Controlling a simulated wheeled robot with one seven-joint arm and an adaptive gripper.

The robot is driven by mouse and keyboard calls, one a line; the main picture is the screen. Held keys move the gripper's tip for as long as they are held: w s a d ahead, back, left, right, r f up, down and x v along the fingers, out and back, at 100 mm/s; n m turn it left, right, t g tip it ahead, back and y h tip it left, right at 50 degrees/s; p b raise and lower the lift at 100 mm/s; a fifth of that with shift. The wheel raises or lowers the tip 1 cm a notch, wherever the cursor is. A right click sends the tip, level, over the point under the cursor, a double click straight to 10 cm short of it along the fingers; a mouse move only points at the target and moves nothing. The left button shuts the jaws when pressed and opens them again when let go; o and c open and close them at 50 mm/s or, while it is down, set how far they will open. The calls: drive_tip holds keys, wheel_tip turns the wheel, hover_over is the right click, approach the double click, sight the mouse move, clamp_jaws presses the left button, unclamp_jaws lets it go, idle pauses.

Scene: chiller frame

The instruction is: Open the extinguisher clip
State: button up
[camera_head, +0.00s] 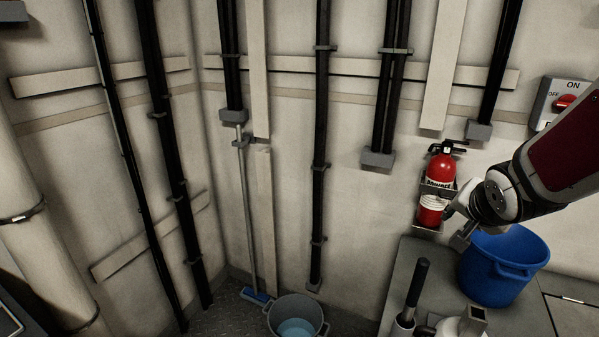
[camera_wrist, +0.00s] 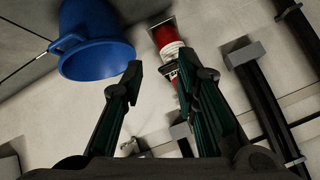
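The red fire extinguisher (camera_head: 441,168) hangs upright on the wall at the right of the head view. A grey bracket band, apparently the clip (camera_head: 438,187), crosses its middle; its latch is too small to tell. My gripper (camera_head: 463,236) is to the right of the extinguisher's lower part, partly hidden by my wrist. In the wrist view the extinguisher (camera_wrist: 168,46) shows upside down beyond the fingertips, partly hidden by the right finger. My gripper (camera_wrist: 159,64) is open there, with nothing between its fingers. Whether it touches the extinguisher cannot be told.
A blue bucket (camera_head: 503,266) stands on the grey counter (camera_head: 398,270) below my wrist. A dark-handled tool (camera_head: 417,284) stands upright on the counter. Wall conduits (camera_head: 378,120) run left of the extinguisher. A red switch (camera_head: 566,102) is at the right.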

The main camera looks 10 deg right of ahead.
drive_tip(key=w+d+f+m+t+y+b, duration=0.1)
drive_tip(key=w+d+f+m+t+b, duration=0.2)
drive_tip(key=w+d+f+m, duration=0.3)
drive_tip(key=m+t+b, duration=0.2)
drive_tip(key=m+t, duration=0.2)
approach(449, 198)
drive_tip(key=shift+y, duration=0.3)
drive_tip(key=b+x, duration=0.5)
drive_tip(key=x, duration=0.4)
drive_tip(key=shift+d, duration=0.15)
clamp_jaws()
